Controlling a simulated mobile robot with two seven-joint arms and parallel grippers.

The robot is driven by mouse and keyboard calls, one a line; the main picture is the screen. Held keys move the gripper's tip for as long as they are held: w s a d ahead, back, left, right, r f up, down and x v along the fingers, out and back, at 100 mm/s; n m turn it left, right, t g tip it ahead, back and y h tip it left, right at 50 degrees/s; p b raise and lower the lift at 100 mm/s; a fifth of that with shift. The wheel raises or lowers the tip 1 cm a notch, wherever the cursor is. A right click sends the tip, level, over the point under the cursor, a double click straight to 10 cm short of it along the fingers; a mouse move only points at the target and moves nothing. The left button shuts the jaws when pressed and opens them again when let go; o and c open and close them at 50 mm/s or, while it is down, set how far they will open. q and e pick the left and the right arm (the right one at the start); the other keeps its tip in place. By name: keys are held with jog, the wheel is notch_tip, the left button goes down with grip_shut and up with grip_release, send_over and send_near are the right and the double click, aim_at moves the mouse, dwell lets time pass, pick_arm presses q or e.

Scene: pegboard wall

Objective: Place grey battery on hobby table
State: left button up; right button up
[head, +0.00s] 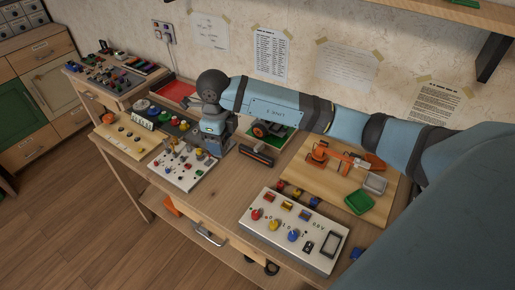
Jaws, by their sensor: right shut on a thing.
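My right arm reaches in from the right across the wooden hobby table (205,206). My right gripper (217,148) points down at the middle of the table, close to its top, and is shut on a small grey thing that looks like the grey battery. The fingers largely hide it, and I cannot tell whether it touches the table. My left gripper is not in view.
A white panel with knobs (181,170) lies just left of the gripper. A dark cylinder with orange (256,153) lies to its right. A larger button panel (294,230) and a wooden board (317,184) with an orange toy arm are further right.

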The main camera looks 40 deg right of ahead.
jog(key=shift+s+d+r+m+p, duration=0.15)
jog(key=shift+r+m+p, duration=0.2)
jog(key=shift+m, duration=1.15)
notch_tip(320, 180, down, 19)
jog(key=shift+f+p, duration=0.1)
jog(key=shift+p, duration=0.3)
jog(key=shift+f, duration=0.4)
jog(key=shift+f, duration=0.15)
jog(key=o, duration=1)
